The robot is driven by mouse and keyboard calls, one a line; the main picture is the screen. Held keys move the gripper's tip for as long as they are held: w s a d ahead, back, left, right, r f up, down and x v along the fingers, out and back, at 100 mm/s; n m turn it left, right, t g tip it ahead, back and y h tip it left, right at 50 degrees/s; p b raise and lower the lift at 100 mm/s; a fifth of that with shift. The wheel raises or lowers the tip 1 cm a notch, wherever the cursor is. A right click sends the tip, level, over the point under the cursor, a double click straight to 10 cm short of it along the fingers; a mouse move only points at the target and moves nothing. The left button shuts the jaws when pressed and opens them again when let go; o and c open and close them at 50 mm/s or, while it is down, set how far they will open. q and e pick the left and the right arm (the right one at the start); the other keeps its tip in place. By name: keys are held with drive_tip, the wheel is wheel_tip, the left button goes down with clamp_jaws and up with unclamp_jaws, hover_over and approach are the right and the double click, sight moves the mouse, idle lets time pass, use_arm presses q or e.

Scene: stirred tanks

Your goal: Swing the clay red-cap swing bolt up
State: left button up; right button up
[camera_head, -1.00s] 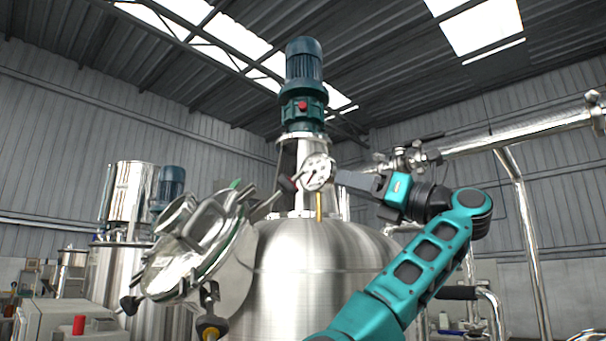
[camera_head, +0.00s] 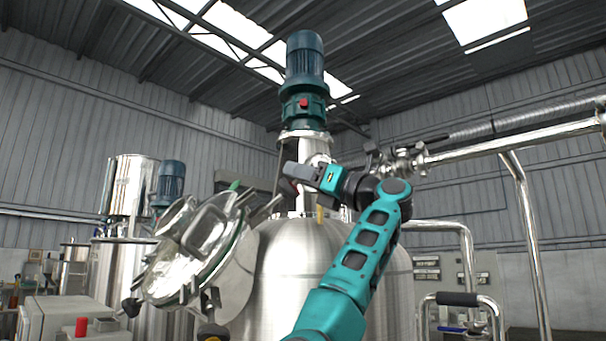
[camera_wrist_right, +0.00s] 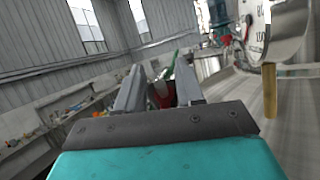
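My right gripper (camera_head: 292,170) reaches in from the right in the head view, in front of the neck of the big steel tank (camera_head: 290,265). In the right wrist view its two grey fingers (camera_wrist_right: 160,68) stand apart. A dull red piece, apparently the clay red-cap swing bolt (camera_wrist_right: 176,97), shows between and beyond them, partly hidden by the right finger. I cannot tell its tilt or whether a finger touches it. My left gripper is not in view.
The opened round hatch lid (camera_head: 195,250) hangs left of the tank. A green-tipped part (camera_head: 234,186) and a dark knob (camera_head: 130,307) sit around it. A dial gauge (camera_wrist_right: 258,30) is close on the right in the wrist view, with a brass-coloured stem (camera_wrist_right: 270,90) below it.

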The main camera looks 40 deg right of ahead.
drive_tip(key=shift+c, duration=0.3)
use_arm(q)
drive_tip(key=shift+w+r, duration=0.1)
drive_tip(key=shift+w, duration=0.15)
use_arm(e)
clamp_jaws()
drive_tip(key=shift+a, duration=0.1)
